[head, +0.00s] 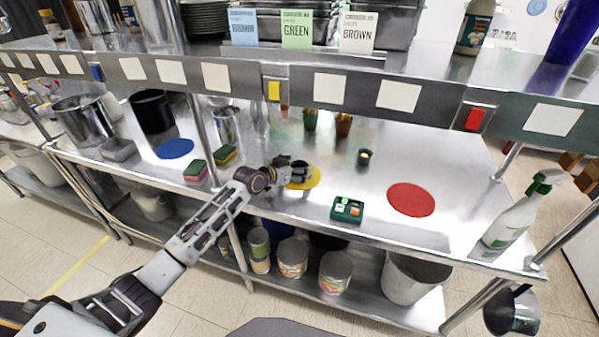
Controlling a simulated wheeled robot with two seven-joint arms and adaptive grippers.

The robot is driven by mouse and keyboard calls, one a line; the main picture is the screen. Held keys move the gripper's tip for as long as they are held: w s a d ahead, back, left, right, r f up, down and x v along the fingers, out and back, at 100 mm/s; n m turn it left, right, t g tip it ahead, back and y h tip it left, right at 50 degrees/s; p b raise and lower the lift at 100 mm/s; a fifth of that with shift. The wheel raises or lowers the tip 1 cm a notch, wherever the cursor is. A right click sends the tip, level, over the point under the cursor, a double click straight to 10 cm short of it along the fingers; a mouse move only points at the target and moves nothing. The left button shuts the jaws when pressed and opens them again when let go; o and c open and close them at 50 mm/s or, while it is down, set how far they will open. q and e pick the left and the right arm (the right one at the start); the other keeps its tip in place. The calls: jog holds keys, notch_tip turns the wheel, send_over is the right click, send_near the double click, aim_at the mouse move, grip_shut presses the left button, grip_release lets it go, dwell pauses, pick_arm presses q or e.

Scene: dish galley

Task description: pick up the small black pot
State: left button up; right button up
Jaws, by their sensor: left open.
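A small black pot (364,157) with something pale yellow in it stands on the steel counter, right of centre. My left gripper (307,170) is open and empty, over the yellow disc (304,183), to the left of that pot and apart from it. A larger black pot (152,112) stands at the back left of the counter, well away from the gripper. My right gripper is not in view.
A green box (347,210) with small coloured items and a red disc (411,200) lie in front and to the right. A spray bottle (513,215) stands at the right end. Sponges (196,171) lie left. A shelf edge (350,88) overhangs the counter's back.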

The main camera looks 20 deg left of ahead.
pick_arm(q)
jog(key=shift+c, duration=0.2)
dwell(0.3)
jog(key=c, duration=1.2)
jog(key=shift+c, duration=0.2)
notch_tip(320, 180, up, 10)
dwell(0.3)
